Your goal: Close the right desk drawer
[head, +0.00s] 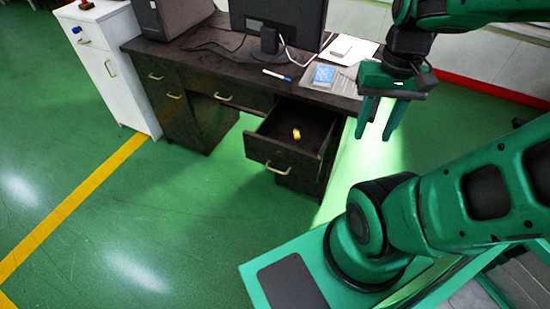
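The right desk drawer (282,160) is pulled out from the dark wooden desk (232,60). Its front faces me and has a pale bar handle (277,169). A small yellow object (296,134) lies inside it. My gripper (377,130) hangs to the right of the drawer, fingers pointing down. Its two green fingers are apart with nothing visible between them. It is not touching the drawer as far as I can see.
On the desk are a monitor (280,22), a blue-and-white box (324,75), a marker (277,75) and papers. A white cabinet (104,62) stands at the left. The green floor (180,215) in front of the drawer is clear.

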